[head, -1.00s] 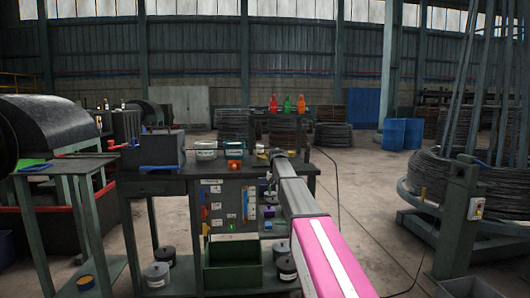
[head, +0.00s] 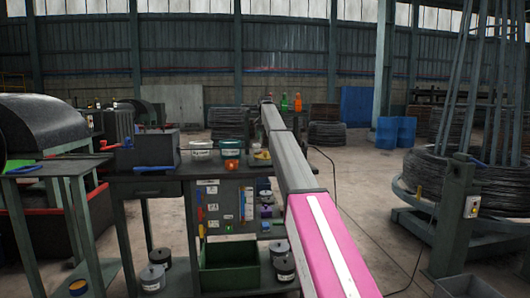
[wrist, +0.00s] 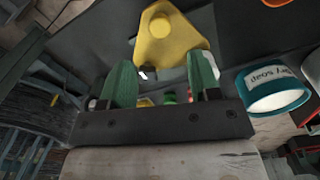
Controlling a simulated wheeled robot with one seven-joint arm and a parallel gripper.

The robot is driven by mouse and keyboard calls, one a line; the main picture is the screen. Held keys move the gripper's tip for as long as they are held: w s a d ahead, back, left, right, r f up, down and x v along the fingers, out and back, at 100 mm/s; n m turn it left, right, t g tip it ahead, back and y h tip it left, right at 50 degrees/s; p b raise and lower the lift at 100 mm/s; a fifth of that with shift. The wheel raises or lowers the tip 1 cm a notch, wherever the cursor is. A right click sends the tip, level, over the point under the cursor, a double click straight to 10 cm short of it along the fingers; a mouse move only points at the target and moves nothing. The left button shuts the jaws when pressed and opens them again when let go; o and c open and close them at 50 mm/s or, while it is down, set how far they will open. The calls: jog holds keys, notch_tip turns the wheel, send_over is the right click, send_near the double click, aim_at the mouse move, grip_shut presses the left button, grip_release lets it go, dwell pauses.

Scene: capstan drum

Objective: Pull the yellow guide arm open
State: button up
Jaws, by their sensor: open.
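A yellow plate with rounded corners and a round raised knob (wrist: 160,30) shows at the top middle of the wrist view. It looks like the guide arm, but its mount is hidden. My gripper (wrist: 160,75) has two green fingers standing wide apart with nothing held between them. The plate lies just beyond the fingertips, and I cannot tell whether they touch it. In the head view, a small yellow part (head: 262,154) shows on the bench beside my arm. The gripper's fingers cannot be made out there.
A teal tub labelled soap (wrist: 275,92) stands close to the right finger. A wire coil stand (head: 455,215) is at right.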

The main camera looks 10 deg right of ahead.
aim_at(266, 153)
notch_tip(266, 153, down, 8)
dwell(0.4)
grip_shut()
